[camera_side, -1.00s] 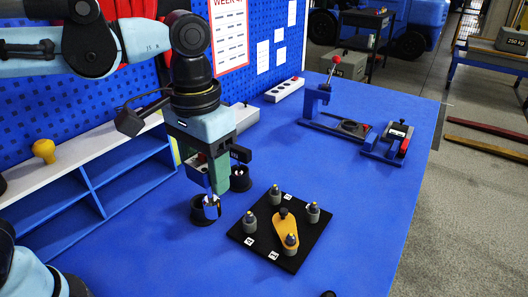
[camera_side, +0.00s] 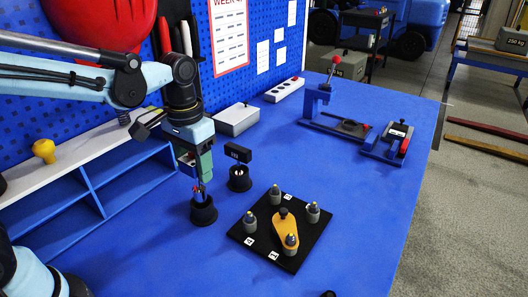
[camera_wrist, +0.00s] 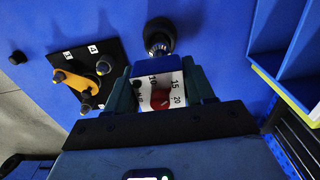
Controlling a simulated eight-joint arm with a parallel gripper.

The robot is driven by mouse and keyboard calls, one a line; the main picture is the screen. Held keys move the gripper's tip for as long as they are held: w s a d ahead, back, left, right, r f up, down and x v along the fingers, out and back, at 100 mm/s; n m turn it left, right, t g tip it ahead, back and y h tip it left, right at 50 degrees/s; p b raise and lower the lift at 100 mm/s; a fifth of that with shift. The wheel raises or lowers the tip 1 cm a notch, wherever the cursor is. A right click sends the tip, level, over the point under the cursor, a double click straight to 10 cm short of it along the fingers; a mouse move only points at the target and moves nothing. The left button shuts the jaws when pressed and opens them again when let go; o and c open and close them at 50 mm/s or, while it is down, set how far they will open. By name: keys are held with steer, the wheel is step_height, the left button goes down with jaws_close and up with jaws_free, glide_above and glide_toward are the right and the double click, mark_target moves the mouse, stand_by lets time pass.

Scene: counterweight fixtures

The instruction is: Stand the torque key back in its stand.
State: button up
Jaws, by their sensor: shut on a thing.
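The torque key, with a white dial face (camera_wrist: 163,92) numbered 10, 15 and 20 and a red patch, is held between the fingers of my gripper (camera_wrist: 165,95). In the side view my gripper (camera_side: 202,179) is shut on it, pointing down above a round black stand (camera_side: 204,213). The lower end of the key (camera_side: 199,191) shows at the stand's mouth. In the wrist view a silver end and the black stand (camera_wrist: 163,27) lie just beyond the dial. I cannot tell how deep the key sits in the stand.
Close by on the right, a second black stand (camera_side: 240,182) carries a dark block-headed tool (camera_side: 238,153). A black plate (camera_side: 270,252) with several grey posts and a yellow arm (camera_side: 286,232) lies right of it. A blue shelf (camera_side: 125,190) is at left.

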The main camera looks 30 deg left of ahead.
mark_target(199, 187)
steer(key=shift+f, duration=1.9)
steer(key=shift+f, duration=0.6)
steer(key=o, duration=1.4)
step_height(199, 187, up, 13)
steer(key=shift+s+a+f+t, duration=0.1)
steer(key=shift+s+a+t, duration=0.1)
steer(key=shift+s+t, duration=0.15)
steer(key=shift+s+a+f+t, duration=0.5)
steer(key=shift+s+f+t, duration=0.3)
steer(key=shift+f+t, duration=0.3)
steer(key=shift+s+a+f+t, duration=0.55)
steer(key=shift+s+f+t, duration=0.25)
steer(key=shift+f+t, duration=0.25)
steer(key=shift+s+a+f+t, duration=0.5)
steer(key=shift+s+f+t, duration=0.3)
steer(key=shift+f+t, duration=0.25)
